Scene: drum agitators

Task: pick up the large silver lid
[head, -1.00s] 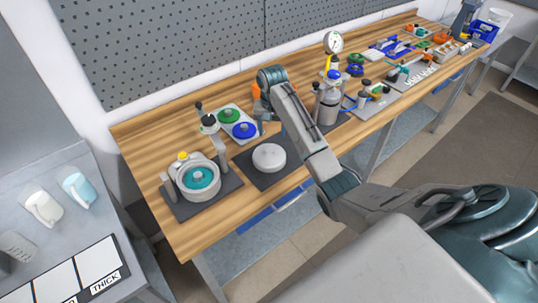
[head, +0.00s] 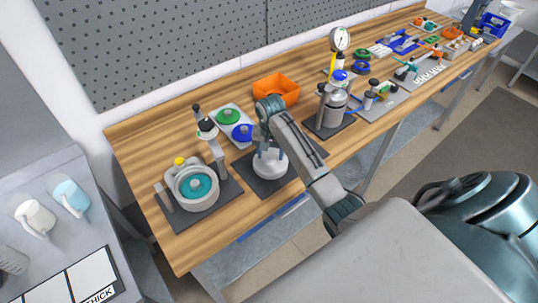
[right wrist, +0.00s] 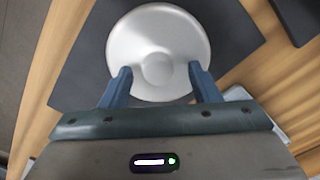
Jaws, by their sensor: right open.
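The large silver lid (right wrist: 158,50) is a pale round disc with a raised knob (right wrist: 157,68) at its middle. It lies on a dark mat (right wrist: 232,35) on the bench. In the head view the lid (head: 268,167) is partly hidden by my right arm. My right gripper (right wrist: 160,72) is open above the lid, its two blue fingers on either side of the knob. I cannot tell how far above the lid the fingertips are. My left gripper is not in view.
Left of the lid is a pot with a teal centre (head: 196,188) and an upright post. Behind are green (head: 228,116) and blue knobs on a plate and an orange bin (head: 276,89).

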